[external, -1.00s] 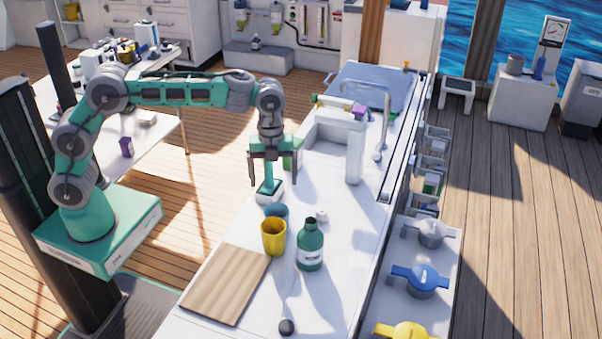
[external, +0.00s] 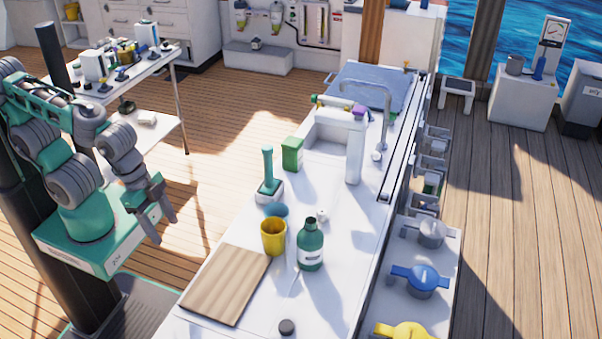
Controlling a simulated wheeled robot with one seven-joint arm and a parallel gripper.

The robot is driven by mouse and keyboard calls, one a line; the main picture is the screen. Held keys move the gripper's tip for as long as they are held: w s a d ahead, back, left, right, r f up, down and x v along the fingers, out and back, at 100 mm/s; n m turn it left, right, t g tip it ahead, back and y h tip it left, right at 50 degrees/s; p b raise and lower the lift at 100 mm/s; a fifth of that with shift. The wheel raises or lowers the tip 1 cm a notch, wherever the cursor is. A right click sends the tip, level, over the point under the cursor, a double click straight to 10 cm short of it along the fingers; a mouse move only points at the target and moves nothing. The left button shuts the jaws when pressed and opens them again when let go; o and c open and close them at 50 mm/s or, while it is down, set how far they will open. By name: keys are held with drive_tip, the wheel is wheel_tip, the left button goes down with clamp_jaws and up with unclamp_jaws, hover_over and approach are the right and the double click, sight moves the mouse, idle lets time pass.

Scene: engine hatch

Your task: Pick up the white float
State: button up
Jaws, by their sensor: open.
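A wooden board (external: 225,284) lies in front. A tall white cylinder (external: 355,152) stands behind.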

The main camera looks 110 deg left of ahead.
drive_tip(key=n+y+b, duration=0.3)
drive_tip(key=n, duration=0.6)
hover_over(321, 211)
drive_tip(key=s+d, duration=0.2)
wheel_tip(321, 211, down, 8)
drive_tip(key=x, duration=0.7)
drive_tip(key=shift+f+p, duration=0.1)
drive_tip(key=shift+p, duration=0.3)
drive_tip(key=shift+c, duration=0.4)
clamp_jaws()
